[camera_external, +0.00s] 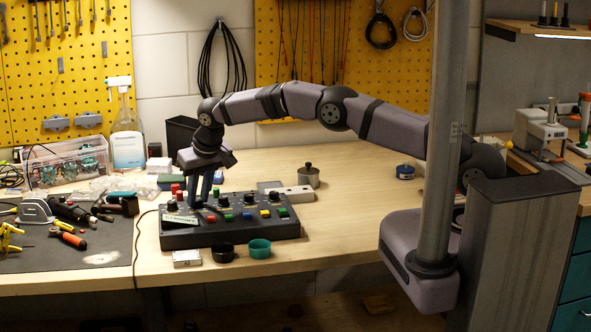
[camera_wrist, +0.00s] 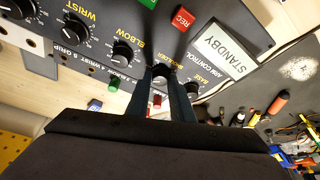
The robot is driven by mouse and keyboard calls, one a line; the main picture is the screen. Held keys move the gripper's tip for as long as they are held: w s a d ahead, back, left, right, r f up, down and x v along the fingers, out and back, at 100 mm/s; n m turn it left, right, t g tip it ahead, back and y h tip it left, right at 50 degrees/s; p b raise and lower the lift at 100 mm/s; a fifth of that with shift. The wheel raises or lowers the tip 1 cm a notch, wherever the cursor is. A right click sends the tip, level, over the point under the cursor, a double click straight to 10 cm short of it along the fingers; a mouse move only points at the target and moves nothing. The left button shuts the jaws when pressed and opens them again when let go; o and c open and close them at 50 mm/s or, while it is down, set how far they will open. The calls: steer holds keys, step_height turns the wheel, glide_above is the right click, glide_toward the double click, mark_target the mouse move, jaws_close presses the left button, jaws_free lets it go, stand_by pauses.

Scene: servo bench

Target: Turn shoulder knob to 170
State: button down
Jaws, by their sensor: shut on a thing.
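The black shoulder knob (camera_wrist: 160,71) is on the control panel in the wrist view, below the partly covered SHOULDER label. My gripper (camera_wrist: 162,77) has one dark finger on each side of it and is shut on the knob. The knob's pointer and its setting cannot be read here. In the external view my gripper (camera_external: 201,203) points down at the left part of the dark control panel (camera_external: 230,237); the fingers hide the knob there. The display (camera_wrist: 229,43) on the panel reads STANDBY.
The elbow knob (camera_wrist: 123,54) and base knob (camera_wrist: 194,89) flank the shoulder knob closely. A red REC button (camera_wrist: 181,18) is nearby. A black cup (camera_external: 223,252) and a teal cup (camera_external: 260,248) stand before the panel. Tools lie at the left; the bench right of the panel is mostly clear.

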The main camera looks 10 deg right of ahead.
steer(key=shift+a+r+m+h+p, duration=0.1)
steer(key=shift+m+h+p, duration=0.35)
steer(key=shift+m, duration=0.45)
steer(key=shift+m+p, duration=0.45)
steer(key=shift+m, duration=0.05)
steer(key=c, duration=1.6)
jaws_free()
steer(key=shift+o, duration=0.2)
steer(key=shift+b+v, duration=1.05)
steer(key=shift+b, duration=0.1)
steer(key=shift+a+b+v, duration=0.1)
steer(key=shift+b+v, duration=0.4)
steer(key=shift+v, duration=0.8)
steer(key=shift+a+b+v, duration=0.15)
steer(key=shift+b+v, duration=0.3)
steer(key=shift+v, duration=0.8)
steer(key=shift+d, duration=0.15)
